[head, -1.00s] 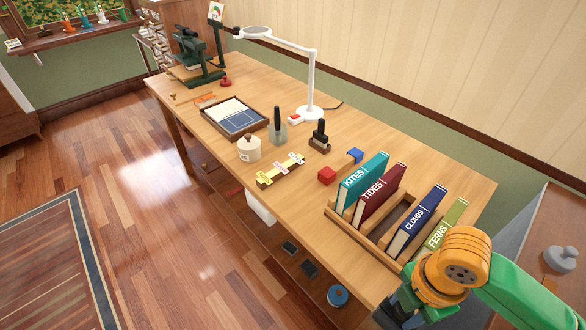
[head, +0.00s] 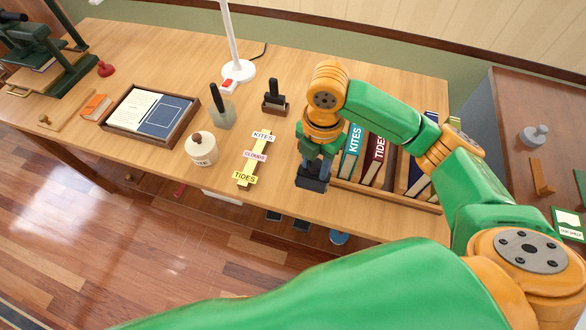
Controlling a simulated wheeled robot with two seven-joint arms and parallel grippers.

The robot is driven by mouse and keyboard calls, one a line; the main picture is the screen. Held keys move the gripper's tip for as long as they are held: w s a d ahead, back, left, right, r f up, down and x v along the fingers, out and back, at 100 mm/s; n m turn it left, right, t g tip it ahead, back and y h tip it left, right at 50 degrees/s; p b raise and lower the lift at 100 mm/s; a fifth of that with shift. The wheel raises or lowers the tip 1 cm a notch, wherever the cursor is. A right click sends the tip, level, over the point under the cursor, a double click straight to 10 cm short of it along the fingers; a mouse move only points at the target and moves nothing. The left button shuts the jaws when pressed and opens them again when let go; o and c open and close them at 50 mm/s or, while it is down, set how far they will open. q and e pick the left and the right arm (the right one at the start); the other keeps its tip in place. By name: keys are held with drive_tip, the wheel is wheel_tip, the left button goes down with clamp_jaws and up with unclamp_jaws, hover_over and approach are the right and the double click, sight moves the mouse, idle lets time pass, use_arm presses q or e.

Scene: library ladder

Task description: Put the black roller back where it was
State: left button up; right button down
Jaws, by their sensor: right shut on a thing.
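My right gripper (head: 312,182) points down in front of the left end of the book rack, over the table's front part. It is shut on a dark thing at its fingertips; the dark fingers hide its shape, and I cannot tell whether it is the black roller. A black tool with an upright handle (head: 274,96) rests on a brown block behind and left of the gripper, apart from it. I cannot tell whether that is a roller. My left gripper is not in view.
The book rack (head: 386,195) stands right of the gripper, partly behind my arm. A label strip (head: 254,158), a lidded pot (head: 203,150), a jar with a dark-handled tool (head: 222,112), a tray (head: 181,135) and a white lamp (head: 239,72) stand left. Clear wood lies around the strip.

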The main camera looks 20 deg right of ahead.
drive_tip(key=w+a+f, duration=0.1)
drive_tip(key=f, duration=0.1)
drive_tip(key=w+a+f, duration=0.1)
drive_tip(key=w+f, duration=0.1)
drive_tip(key=w+a+f, duration=0.1)
drive_tip(key=f, duration=0.1)
drive_tip(key=shift+w+a+f, duration=0.1)
drive_tip(key=shift+w+f, duration=0.05)
drive_tip(key=shift+w, duration=0.25)
wheel_tip(320, 180, down, 3)
drive_tip(key=shift+s+r, duration=0.15)
drive_tip(key=shift+r, duration=0.05)
drive_tip(key=shift+f, duration=0.1)
drive_tip(key=shift+f, duration=0.15)
drive_tip(key=shift+c, duration=2.3)
unclamp_jaws()
